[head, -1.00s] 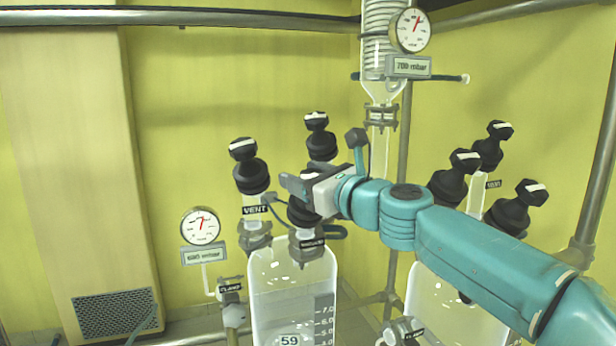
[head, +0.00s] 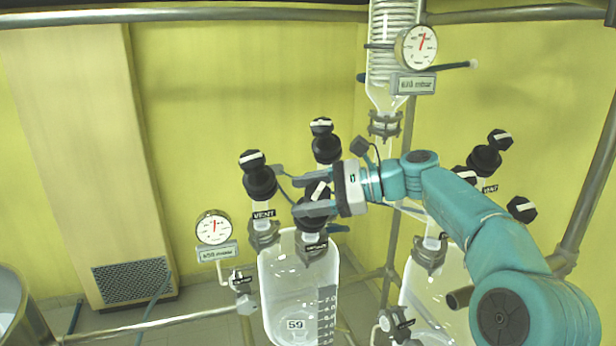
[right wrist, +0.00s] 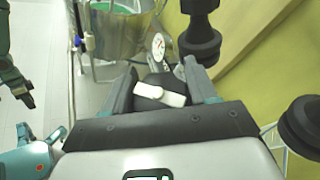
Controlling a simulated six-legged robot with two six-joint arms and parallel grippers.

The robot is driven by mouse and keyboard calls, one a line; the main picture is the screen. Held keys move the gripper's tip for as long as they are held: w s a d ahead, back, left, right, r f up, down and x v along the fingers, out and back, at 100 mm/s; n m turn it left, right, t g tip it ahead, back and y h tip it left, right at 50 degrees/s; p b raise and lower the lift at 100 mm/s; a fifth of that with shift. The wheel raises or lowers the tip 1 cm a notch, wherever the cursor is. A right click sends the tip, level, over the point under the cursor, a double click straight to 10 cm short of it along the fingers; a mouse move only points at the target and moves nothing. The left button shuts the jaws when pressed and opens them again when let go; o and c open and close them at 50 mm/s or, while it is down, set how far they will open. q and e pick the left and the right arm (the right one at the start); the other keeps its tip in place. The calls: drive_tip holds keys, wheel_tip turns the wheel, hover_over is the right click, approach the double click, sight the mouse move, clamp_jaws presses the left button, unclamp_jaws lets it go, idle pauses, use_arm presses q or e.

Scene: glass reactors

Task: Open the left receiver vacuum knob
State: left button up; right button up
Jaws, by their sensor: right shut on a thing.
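The left receiver (head: 298,275) is a clear glass vessel marked 59. Its vacuum knob (head: 316,205) is black with a white bar on top and stands above a small black label. The bar runs at a slant in the head view. My right gripper (head: 296,190) reaches in from the right and is shut on this knob. In the right wrist view the knob (right wrist: 161,92) sits between both fingers, its white bar running across the gap. The knob's lower part is partly hidden there. My left gripper does not show in the head view.
The black VENT knob (head: 259,180) stands close to the left of the fingers, and another black knob (head: 326,146) just behind. A gauge (head: 213,228) is further left. The right receiver (head: 432,295) is partly behind my arm. More knobs (head: 485,160) stand at right.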

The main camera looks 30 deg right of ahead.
drive_tip(key=shift+s+r+n+g, duration=0.1)
drive_tip(key=shift+n+g, duration=1)
drive_tip(key=o, duration=1)
drive_tip(key=shift+s+a, duration=0.1)
drive_tip(key=shift+a, duration=0.05)
drive_tip(key=shift+c, duration=0.2)
